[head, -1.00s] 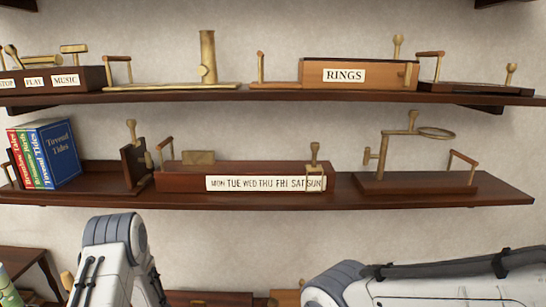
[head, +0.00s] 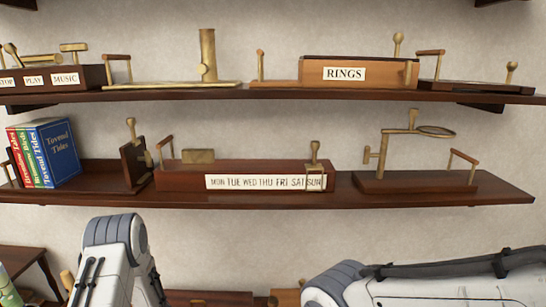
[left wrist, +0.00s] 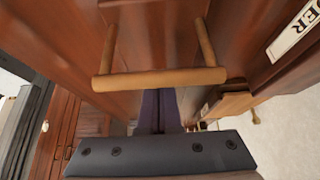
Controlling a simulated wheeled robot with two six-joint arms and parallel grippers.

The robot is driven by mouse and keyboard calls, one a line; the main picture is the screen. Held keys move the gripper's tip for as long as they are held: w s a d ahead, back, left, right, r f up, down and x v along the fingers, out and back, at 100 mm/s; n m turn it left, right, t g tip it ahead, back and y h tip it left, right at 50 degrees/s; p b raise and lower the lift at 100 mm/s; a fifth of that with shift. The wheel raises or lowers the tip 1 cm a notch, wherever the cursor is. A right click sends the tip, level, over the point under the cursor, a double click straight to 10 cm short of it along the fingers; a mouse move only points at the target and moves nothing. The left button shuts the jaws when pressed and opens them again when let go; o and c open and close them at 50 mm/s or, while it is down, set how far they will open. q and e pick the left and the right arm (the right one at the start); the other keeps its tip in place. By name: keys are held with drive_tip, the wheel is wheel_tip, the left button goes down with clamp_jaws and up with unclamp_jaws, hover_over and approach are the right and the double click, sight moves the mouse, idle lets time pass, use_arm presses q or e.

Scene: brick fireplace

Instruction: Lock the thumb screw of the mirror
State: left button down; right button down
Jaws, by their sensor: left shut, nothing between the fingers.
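A brass stand with a round ring (head: 436,131) on a post stands on a wooden base (head: 415,182) at the right of the middle shelf in the head view. This may be the mirror. A small brass side piece (head: 367,156) sits on its left and could be the thumb screw; I cannot tell whether it is locked. In the left wrist view my left gripper (left wrist: 158,100) is shut and empty, its dark fingers reaching under a wooden handle bar (left wrist: 160,79). Whether they touch the bar is unclear. My left gripper is outside the head view. My right gripper shows in neither view.
The middle shelf (head: 300,200) also holds books (head: 50,153) and a weekday box (head: 240,170). Wooden pieces crowd the left wrist view around the handle.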

use_arm(q)
drive_tip(key=shift+f+b, duration=0.4)
drive_tip(key=shift+f, duration=0.45)
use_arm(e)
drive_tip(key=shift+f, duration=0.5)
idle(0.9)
use_arm(q)
drive_tip(key=shift+s, duration=0.1)
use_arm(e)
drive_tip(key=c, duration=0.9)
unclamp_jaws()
use_arm(q)
drive_tip(key=shift+f, duration=0.1)
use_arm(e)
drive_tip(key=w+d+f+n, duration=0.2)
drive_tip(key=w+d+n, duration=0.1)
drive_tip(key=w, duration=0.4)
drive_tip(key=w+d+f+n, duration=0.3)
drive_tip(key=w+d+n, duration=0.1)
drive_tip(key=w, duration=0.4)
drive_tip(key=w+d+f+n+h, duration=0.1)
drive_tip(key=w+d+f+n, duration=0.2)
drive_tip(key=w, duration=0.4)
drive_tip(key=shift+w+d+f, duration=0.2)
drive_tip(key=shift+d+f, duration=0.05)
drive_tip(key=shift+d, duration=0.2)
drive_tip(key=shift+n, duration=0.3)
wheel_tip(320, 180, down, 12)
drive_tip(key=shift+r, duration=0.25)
